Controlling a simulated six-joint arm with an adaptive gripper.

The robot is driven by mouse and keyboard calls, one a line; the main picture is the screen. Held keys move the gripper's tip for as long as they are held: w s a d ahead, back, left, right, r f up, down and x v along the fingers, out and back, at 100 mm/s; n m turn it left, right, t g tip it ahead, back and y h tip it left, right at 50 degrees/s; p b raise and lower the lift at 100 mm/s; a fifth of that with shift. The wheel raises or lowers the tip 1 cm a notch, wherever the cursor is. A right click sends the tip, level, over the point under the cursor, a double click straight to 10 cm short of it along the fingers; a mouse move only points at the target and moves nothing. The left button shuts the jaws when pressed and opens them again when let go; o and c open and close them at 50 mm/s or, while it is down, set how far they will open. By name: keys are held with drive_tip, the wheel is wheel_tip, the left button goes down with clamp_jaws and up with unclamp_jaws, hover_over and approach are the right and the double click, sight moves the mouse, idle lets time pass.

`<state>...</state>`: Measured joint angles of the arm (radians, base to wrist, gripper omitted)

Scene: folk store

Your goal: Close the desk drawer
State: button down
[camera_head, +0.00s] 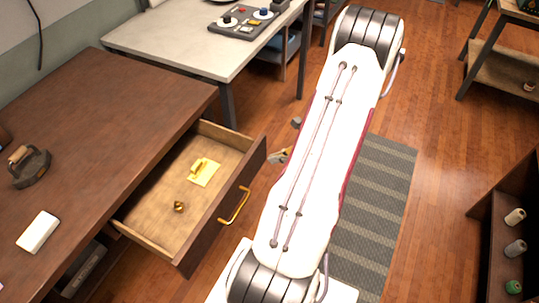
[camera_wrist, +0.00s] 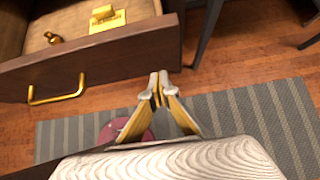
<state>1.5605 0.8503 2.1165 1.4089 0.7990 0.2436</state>
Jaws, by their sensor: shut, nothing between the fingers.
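The desk drawer (camera_head: 158,210) is pulled well out of the brown wooden desk (camera_head: 110,110). Its dark front with a brass handle (camera_head: 235,206) faces my arm. Inside lie a yellow stamp-like item on a yellow sheet (camera_head: 204,172) and a small brass piece (camera_head: 179,207). In the wrist view, the drawer front (camera_wrist: 120,60) fills the upper left, with its handle (camera_wrist: 57,92) at left. My gripper (camera_wrist: 158,88) is shut and empty, in front of the drawer's right end and apart from the handle. Contact with the drawer front cannot be told. In the head view my arm mostly hides the gripper.
A white block (camera_head: 38,232) and a dark tool (camera_head: 30,167) lie on the desk. A pale table (camera_head: 190,40) stands behind it, with a table leg near the drawer. A striped rug (camera_head: 372,200) covers the floor. A dark shelf (camera_head: 488,225) is at right.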

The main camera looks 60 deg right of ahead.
drive_tip(key=shift+w, duration=1.15)
drive_tip(key=shift+w, duration=0.1)
hover_over(218, 146)
drive_tip(key=w, duration=0.4)
drive_tip(key=shift+s, duration=0.15)
drive_tip(key=shift+w+r, duration=0.1)
drive_tip(key=shift+w, duration=0.45)
drive_tip(key=shift+w, duration=0.1)
drive_tip(key=s, duration=0.5)
drive_tip(key=v, duration=0.9)
drive_tip(key=shift+s+r, duration=0.25)
drive_tip(key=shift+s, duration=0.05)
